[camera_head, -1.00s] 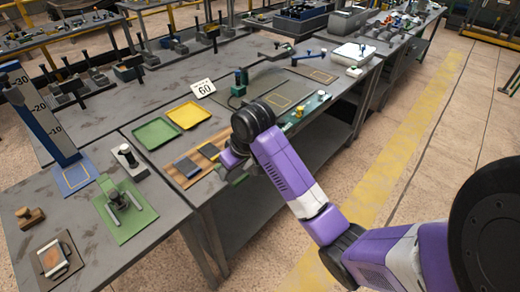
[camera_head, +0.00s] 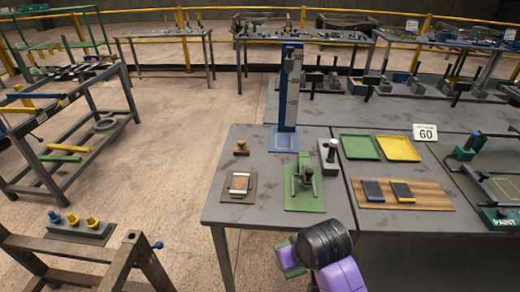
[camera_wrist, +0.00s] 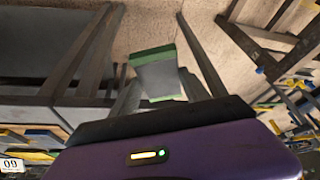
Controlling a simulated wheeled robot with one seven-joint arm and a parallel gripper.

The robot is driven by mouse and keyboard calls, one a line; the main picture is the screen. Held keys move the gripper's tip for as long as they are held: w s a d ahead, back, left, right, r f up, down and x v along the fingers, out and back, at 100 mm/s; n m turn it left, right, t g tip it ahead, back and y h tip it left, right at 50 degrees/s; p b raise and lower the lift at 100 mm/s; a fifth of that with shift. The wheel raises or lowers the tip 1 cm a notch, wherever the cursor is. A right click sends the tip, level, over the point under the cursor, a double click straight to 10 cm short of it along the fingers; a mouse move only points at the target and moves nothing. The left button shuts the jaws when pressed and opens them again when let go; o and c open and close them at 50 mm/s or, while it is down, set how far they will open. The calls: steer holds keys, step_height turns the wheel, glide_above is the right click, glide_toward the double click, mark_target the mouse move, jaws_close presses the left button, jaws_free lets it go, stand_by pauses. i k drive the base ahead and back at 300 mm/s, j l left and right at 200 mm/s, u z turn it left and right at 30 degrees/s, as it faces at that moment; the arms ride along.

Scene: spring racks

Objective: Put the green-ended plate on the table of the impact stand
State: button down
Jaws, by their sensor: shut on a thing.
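The green-ended plate (camera_wrist: 160,78) is grey with a green band at each end. My gripper (camera_wrist: 160,88) is shut on it in the wrist view, with the floor behind. In the head view my gripper (camera_head: 288,258) is at the bottom centre, before the table's front edge, and mostly hidden by my purple arm. The impact stand (camera_head: 291,90) is a tall blue column with a number scale, near the back of the grey table.
A green press-like fixture (camera_head: 305,200), a small device (camera_head: 240,185) and a wooden stamp (camera_head: 241,147) stand on the grey table (camera_head: 225,205). A brown trestle (camera_head: 125,262) stands lower left.

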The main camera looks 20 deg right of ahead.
mark_target(284, 141)
steer(key=i+u, duration=0.2)
steer(key=u, duration=0.3)
steer(key=i+l+u, duration=0.15)
steer(key=u, duration=0.35)
steer(key=i, duration=0.1)
